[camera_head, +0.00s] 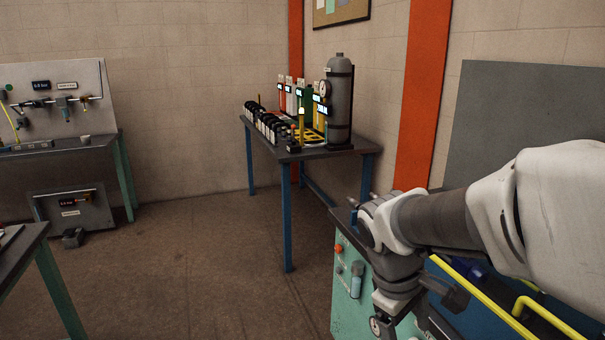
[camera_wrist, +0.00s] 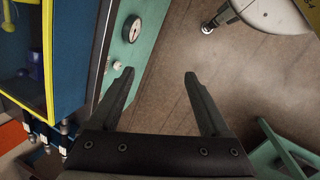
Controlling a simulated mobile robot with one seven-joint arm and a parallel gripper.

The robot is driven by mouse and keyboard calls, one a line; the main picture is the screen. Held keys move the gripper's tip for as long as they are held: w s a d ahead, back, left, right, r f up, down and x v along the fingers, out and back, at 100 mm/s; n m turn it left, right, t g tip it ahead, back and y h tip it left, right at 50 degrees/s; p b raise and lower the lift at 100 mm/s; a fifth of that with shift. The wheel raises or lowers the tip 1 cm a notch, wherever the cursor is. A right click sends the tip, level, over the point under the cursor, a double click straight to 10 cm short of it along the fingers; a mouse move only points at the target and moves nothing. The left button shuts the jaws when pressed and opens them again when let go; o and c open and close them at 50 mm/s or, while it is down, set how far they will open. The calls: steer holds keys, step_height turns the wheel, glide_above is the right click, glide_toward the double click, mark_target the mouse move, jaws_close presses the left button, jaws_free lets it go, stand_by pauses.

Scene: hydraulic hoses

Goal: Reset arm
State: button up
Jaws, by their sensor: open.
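My arm reaches in from the right edge of the head view, bent down at the wrist beside a teal cabinet (camera_head: 347,295). In the wrist view my gripper (camera_wrist: 158,75) is open, with its two dark fingers apart and nothing between them. The floor (camera_wrist: 165,105) shows between and beyond the fingers. The cabinet's teal side (camera_wrist: 137,50), with a round gauge (camera_wrist: 132,28), is close to the left finger. The fingertips are not clear in the head view.
A table with blue legs (camera_head: 287,215) holds a grey cylinder (camera_head: 339,100) and several bottles and fittings. A panel bench (camera_head: 55,150) stands at the left, and a table corner (camera_head: 25,240) at lower left. Yellow rails (camera_head: 480,295) run along the cabinet. The middle floor is clear.

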steer(key=s+a+r+m+t+y+p, duration=0.2)
steer(key=s+r+m+t+y+p, duration=0.1)
steer(key=s+r+m+t, duration=0.2)
steer(key=shift+s+a+r+m, duration=0.4)
steer(key=shift+s+r+m, duration=0.8)
steer(key=shift+s+r, duration=1.15)
steer(key=shift+w+r, duration=0.15)
steer(key=shift+w, duration=0.05)
